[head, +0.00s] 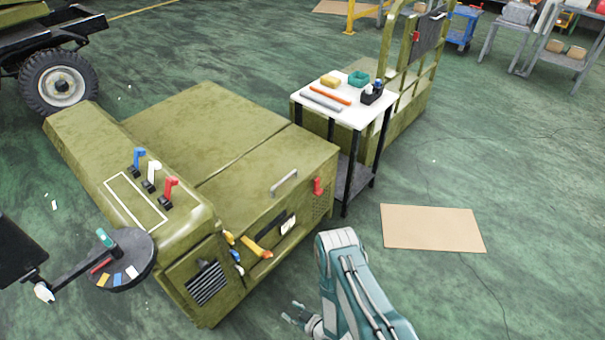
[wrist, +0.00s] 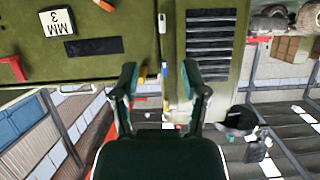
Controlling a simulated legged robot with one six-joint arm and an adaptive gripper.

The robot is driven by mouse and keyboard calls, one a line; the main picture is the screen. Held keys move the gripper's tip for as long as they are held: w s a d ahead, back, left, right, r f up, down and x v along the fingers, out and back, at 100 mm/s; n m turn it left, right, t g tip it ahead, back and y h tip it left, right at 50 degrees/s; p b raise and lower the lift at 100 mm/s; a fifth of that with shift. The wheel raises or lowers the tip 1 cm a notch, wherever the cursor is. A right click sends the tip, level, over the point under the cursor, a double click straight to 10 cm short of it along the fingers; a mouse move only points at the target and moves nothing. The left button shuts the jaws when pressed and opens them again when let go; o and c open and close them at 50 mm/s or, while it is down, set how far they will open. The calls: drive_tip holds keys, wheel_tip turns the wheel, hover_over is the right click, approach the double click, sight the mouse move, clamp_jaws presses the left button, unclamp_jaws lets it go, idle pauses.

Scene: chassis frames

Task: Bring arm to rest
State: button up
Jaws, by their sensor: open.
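My gripper (head: 297,314) shows at the bottom of the head view, low and in front of the green chassis, with my teal arm bent above it. In the wrist view my gripper (wrist: 160,88) has its two dark fingers spread apart, with nothing between them. The green chassis (head: 265,165) fills the middle of the head view.
A white-topped table (head: 345,112) with small parts stands behind the chassis. A round dark tray (head: 128,270) on an arm is at lower left. A flat cardboard sheet (head: 432,228) lies on the floor to the right. The green floor (head: 500,160) around it is mostly clear.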

drive_tip(key=w+d+r+h, duration=0.3)
drive_tip(key=w+r+h, duration=0.1)
drive_tip(key=w+r, duration=1.2)
drive_tip(key=w+d+r+m+h, duration=0.2)
drive_tip(key=d+r, duration=0.2)
drive_tip(key=r, duration=0.7)
drive_tip(key=w+d+r+m+h, duration=0.1)
drive_tip(key=w+d+r+h, duration=0.15)
drive_tip(key=r, duration=0.75)
drive_tip(key=s+d+r+m+g+h, duration=0.15)
drive_tip(key=s+d+r, duration=0.25)
drive_tip(key=s+r, duration=0.45)
drive_tip(key=s+d+r+m+t, duration=0.1)
drive_tip(key=s+d+r+m, duration=0.3)
drive_tip(key=r, duration=0.7)
drive_tip(key=s+r+g, duration=0.1)
drive_tip(key=s+r, duration=0.2)
drive_tip(key=s, duration=0.7)
drive_tip(key=s+d+r+m+g, duration=0.1)
drive_tip(key=s+r, duration=0.2)
drive_tip(key=s, duration=0.8)
drive_tip(key=shift+d+r, duration=0.15)
drive_tip(key=shift+g, duration=0.25)
